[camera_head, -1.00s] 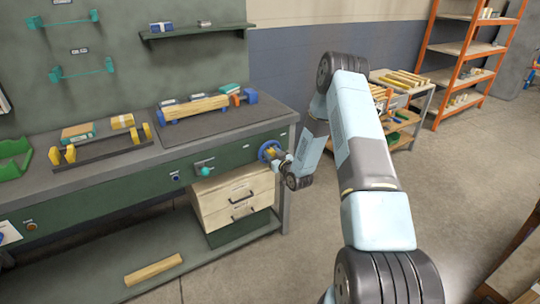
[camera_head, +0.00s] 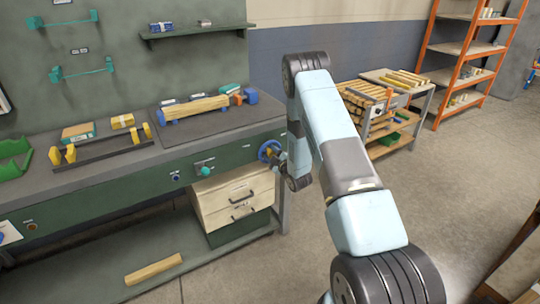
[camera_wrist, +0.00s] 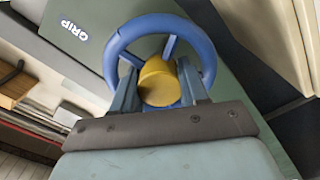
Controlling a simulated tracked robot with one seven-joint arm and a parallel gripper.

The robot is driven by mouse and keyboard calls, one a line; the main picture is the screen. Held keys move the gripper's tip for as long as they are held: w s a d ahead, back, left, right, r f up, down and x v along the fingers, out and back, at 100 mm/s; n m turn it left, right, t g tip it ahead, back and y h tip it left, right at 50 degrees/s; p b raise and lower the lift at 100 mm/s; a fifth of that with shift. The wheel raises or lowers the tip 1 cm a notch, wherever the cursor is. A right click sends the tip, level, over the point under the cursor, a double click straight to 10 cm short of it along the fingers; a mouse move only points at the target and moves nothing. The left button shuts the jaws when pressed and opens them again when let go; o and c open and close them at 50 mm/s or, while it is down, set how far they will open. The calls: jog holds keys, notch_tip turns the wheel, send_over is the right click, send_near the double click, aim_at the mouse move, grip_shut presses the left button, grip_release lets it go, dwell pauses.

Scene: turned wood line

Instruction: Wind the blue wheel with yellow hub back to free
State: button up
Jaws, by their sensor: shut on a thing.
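The blue wheel (camera_wrist: 193,36) with its yellow hub (camera_wrist: 158,84) is mounted on the green front panel of the workbench. In the head view the wheel (camera_head: 268,148) shows at the right end of the bench front, partly covered by my arm. My gripper (camera_wrist: 160,92) is at the wheel, its two fingers on either side of the yellow hub, shut on it. In the head view my gripper (camera_head: 280,158) reaches the wheel from the right. The word "GRIP" is on the panel beside the wheel in the wrist view.
A teal handle (camera_head: 204,168) sits on the bench front left of the wheel, above a drawer unit (camera_head: 236,196). A wooden piece (camera_head: 196,107) lies in a holder on the bench top. A cart with wood (camera_head: 378,108) stands behind my arm. Open floor lies to the right.

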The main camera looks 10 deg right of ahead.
jog(key=shift+s+a+f+n, duration=0.1)
jog(key=shift+a+f+n, duration=0.15)
jog(key=shift+n, duration=0.65)
jog(key=shift+a, duration=0.1)
jog(key=o, duration=0.8)
jog(key=shift+c, duration=0.2)
jog(key=shift+r, duration=0.1)
jog(key=v, duration=1.4)
